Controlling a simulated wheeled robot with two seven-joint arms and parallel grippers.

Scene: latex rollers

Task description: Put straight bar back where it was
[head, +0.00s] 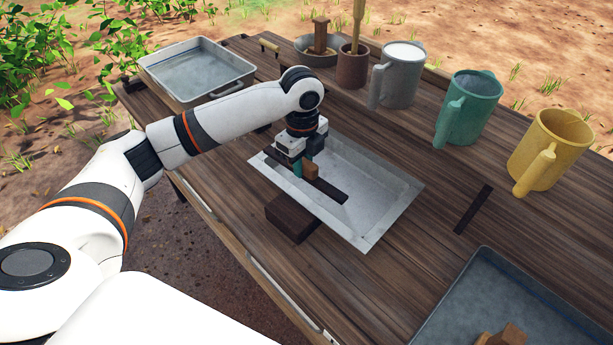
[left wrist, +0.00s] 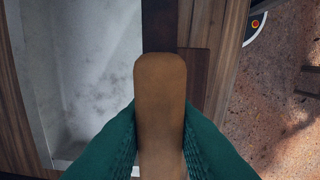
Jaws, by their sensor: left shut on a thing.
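My left gripper (head: 304,168) is over the near side of a shallow metal tray (head: 385,215). It is shut on a brown wooden grip (head: 312,171), which sits between the teal fingertips in the left wrist view (left wrist: 160,90). A dark straight bar (head: 330,189) runs beneath this grip, along the tray's near side. I take the grip to be part of the bar. The gripper hides part of the bar, and I cannot tell whether the bar touches the tray. My right gripper is not in view.
A dark wooden block (head: 291,218) stands at the tray's near edge. A grey pan (head: 250,72) is at the far left. Grey (head: 400,80), green (head: 468,110) and yellow (head: 550,145) jugs line the far side. Another tray (head: 470,285) holds a wooden piece at lower right.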

